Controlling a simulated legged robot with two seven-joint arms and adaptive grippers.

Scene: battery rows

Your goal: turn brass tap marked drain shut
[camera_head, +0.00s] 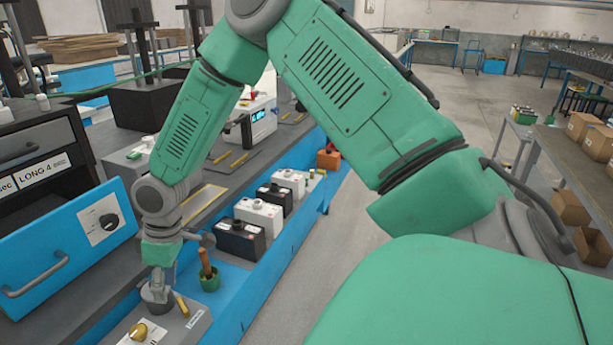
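My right arm reaches across from the right, and my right gripper (158,293) points down over a grey box at the lower left. A brass tap handle (183,306) shows just right of the gripper, with a small white label (196,318) beside it. A second brass tap (138,331) sits nearer the bottom edge, left of the gripper, also by a label. The label words are too small to read, so I cannot tell which tap is marked drain. I cannot tell whether the fingers touch anything or are open. My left gripper is not in view.
A green cup (210,281) with a brown-handled tool stands just behind the grey box. Black and white batteries (240,239) line the blue shelf. A blue drawer front (80,245) with a handle and knob stands close on the left. Floor (335,225) is clear right of the bench.

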